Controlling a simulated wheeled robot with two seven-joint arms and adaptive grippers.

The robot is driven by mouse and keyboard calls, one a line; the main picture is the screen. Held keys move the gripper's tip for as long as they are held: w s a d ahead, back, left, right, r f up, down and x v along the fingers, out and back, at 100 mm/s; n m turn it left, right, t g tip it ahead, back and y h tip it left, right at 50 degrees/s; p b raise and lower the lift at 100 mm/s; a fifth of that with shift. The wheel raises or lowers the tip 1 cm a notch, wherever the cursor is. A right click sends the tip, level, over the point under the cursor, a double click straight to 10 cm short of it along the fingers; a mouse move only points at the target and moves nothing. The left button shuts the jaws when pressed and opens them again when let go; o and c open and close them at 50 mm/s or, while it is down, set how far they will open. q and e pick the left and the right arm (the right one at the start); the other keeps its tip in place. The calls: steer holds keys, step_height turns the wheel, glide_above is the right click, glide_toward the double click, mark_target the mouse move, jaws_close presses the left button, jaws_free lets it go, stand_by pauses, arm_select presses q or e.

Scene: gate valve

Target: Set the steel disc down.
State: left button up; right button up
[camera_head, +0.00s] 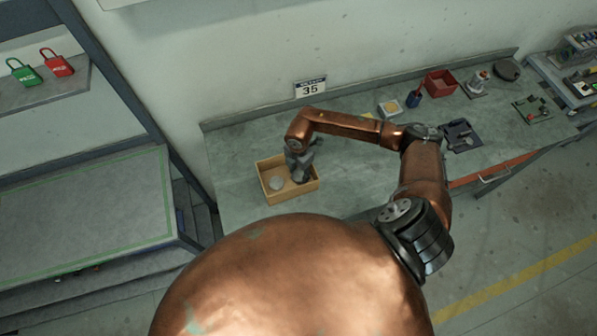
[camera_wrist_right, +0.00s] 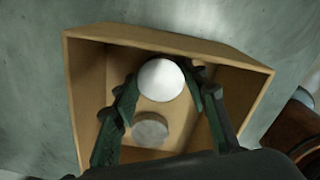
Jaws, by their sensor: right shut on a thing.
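My right gripper (camera_head: 300,174) reaches down into an open wooden box (camera_head: 306,198) on the bench. In the right wrist view its two dark green fingers (camera_wrist_right: 162,82) are shut on a pale, bright round disc (camera_wrist_right: 161,80), which I take for the steel disc. A second, duller grey disc (camera_wrist_right: 150,130) shows lower in the box between the fingers. In the head view one light grey disc (camera_head: 276,183) shows at the box's left; I cannot tell which of the two it is. The held disc's height above the box floor is unclear. My left gripper is not in view.
The box walls (camera_wrist_right: 245,95) stand close around the fingers. Farther right on the bench are a red bin (camera_head: 440,83), a dark blue cup (camera_head: 413,99) and a green board (camera_head: 537,109). The bench (camera_head: 235,150) is clear to the left of the box.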

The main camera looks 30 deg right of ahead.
mark_target(299, 174)
steer(key=o, duration=1.5)
steer(key=shift+r, duration=0.15)
step_height(299, 174, up, 12)
steer(key=shift+f+b, duration=0.1)
steer(key=shift+b, duration=1.1)
